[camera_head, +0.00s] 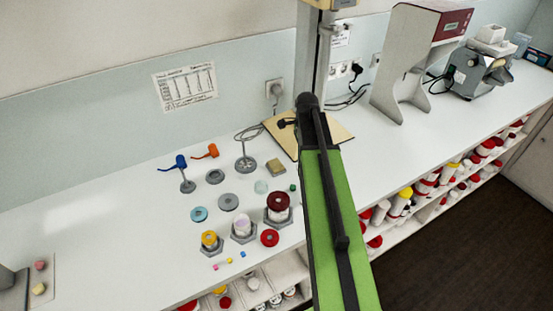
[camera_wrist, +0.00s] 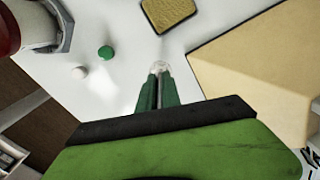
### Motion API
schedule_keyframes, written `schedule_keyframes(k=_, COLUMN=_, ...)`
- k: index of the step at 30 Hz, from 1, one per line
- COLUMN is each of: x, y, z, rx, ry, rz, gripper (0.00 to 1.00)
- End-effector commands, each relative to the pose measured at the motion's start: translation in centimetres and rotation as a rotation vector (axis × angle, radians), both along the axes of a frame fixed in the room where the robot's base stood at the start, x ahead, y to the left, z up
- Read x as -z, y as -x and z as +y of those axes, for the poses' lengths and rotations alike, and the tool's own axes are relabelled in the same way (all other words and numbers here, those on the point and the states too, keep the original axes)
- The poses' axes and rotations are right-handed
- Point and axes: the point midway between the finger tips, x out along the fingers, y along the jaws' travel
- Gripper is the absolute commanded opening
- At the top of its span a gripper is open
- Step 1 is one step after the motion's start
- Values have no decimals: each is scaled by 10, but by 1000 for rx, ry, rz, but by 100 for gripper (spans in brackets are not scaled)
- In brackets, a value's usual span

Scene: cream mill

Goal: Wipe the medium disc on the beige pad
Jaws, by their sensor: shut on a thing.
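In the wrist view, my gripper (camera_wrist: 159,75) has its two green fingers closed together on a small clear piece (camera_wrist: 162,66) at their tips. The piece looks like glass; I cannot tell if it is the medium disc. The beige pad (camera_wrist: 168,10) lies beyond the fingertips, apart from them. The pad also shows on the bench in the head view (camera_head: 276,167). A pale translucent disc (camera_head: 261,187) lies beside it to the left. In the head view, my green arm hides the gripper and what it holds.
A large jar (camera_wrist: 35,25) stands further left. A light wooden board (camera_wrist: 275,65) lies to the right. Grey discs (camera_head: 228,202) and several pots stand on the white bench left of my arm.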

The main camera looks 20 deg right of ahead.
Motion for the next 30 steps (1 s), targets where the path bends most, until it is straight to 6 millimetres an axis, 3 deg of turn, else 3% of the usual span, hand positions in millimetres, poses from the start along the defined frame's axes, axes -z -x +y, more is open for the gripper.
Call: schedule_keyframes(k=30, x=0, y=-20, z=29, rx=0, ry=0, rz=0, gripper=0)
